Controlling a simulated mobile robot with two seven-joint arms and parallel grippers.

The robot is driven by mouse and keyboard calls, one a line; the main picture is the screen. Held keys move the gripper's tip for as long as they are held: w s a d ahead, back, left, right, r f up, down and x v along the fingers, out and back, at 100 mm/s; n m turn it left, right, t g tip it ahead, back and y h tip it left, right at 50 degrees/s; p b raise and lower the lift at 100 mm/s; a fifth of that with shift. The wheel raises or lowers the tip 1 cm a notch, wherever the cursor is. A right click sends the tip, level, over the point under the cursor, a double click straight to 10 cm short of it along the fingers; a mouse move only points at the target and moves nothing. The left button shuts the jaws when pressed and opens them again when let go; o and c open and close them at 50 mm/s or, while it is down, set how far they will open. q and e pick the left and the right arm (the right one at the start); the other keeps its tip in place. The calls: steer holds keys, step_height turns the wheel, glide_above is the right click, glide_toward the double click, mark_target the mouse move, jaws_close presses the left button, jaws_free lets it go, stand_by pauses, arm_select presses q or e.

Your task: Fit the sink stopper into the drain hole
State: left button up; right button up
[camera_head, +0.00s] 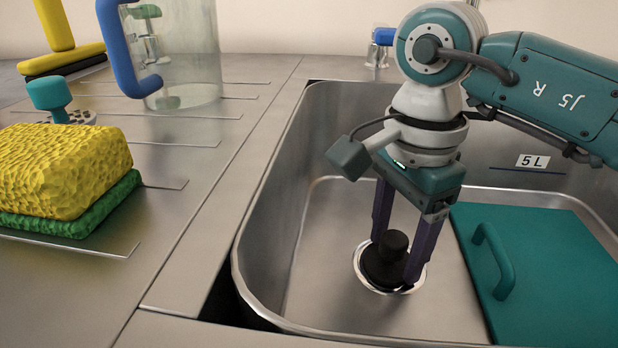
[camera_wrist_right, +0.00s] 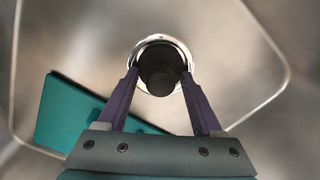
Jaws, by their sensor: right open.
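The black sink stopper (camera_head: 382,268), a disc with a round knob on top, sits at the drain hole in the sink floor. The drain's bright metal rim (camera_head: 366,283) shows around it, and the stopper looks roughly level and centred. In the right wrist view the stopper (camera_wrist_right: 160,80) lies within the shiny drain ring (camera_wrist_right: 150,42). My right gripper (camera_head: 395,258) is open and points down, with one purple finger on each side of the knob. I cannot tell how deep the stopper sits. My left gripper is out of view.
A teal board with a handle (camera_head: 545,262) lies in the sink's right side. The steel sink wall (camera_head: 262,235) is close on the left. On the counter are a yellow and green sponge (camera_head: 65,170), a teal-knobbed strainer (camera_head: 50,95) and a clear jug (camera_head: 190,60) with a blue handle.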

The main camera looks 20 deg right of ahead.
mark_target(398, 235)
steer(key=shift+r, duration=0.2)
step_height(398, 235, up, 12)
steer(key=p, duration=0.2)
steer(key=shift+p, duration=0.35)
steer(key=shift+r, duration=0.1)
